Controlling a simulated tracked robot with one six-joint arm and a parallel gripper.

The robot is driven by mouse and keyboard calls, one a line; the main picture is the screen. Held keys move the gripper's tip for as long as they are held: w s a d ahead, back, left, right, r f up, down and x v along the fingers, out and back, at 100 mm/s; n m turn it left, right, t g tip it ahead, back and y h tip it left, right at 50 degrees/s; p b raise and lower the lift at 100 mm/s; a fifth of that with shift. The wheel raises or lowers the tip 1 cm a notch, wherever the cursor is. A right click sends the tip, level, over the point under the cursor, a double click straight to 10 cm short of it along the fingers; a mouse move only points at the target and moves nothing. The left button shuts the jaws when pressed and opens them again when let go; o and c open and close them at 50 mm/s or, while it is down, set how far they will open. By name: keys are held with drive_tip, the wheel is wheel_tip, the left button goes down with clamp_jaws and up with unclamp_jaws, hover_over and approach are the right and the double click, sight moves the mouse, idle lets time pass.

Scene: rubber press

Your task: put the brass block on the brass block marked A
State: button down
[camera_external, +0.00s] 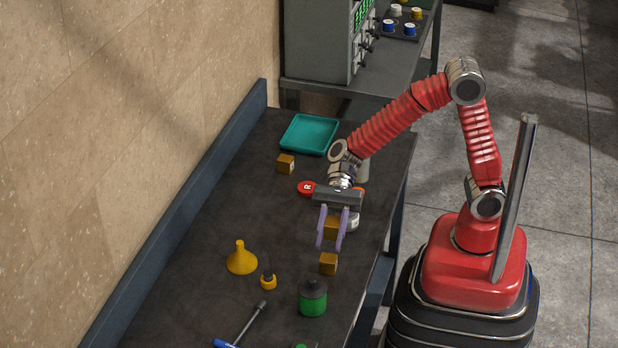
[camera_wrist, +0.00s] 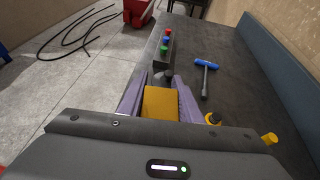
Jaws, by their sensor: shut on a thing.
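My gripper (camera_external: 331,243) is shut on a brass block (camera_external: 331,228), one finger on each side, above the bench. The held block also shows between the purple fingers in the wrist view (camera_wrist: 160,104). A second brass block (camera_external: 328,264) stands on the bench just below the gripper in the external view, with no letter that I can read. A third brass block (camera_external: 286,163) stands farther back near the tray, with a small pale mark on one side that is too small to read. I cannot tell which one is marked A.
A teal tray (camera_external: 310,134) lies at the back. A red disc (camera_external: 306,188) marked R lies left of the gripper. A yellow funnel (camera_external: 241,259), a small yellow-and-black bottle (camera_external: 267,277), a green jar (camera_external: 312,298) and a blue-handled tool (camera_external: 240,326) occupy the front. The bench's left middle is clear.

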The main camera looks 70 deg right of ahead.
drive_tip(key=shift+w+d+r+m+t, duration=0.15)
drive_tip(key=shift+w+r+m+t, duration=0.3)
drive_tip(key=shift+w+m+t, duration=0.25)
drive_tip(key=shift+w, duration=0.1)
hover_over(324, 261)
drive_tip(key=a, duration=0.3)
wheel_tip(324, 261, down, 6)
drive_tip(key=shift+s+f, duration=0.15)
drive_tip(key=shift+s, duration=0.15)
drive_tip(key=shift+d, duration=0.1)
drive_tip(key=shift+f, duration=1.85)
drive_tip(key=c, duration=1.3)
unclamp_jaws()
drive_tip(key=shift+f, duration=0.1)
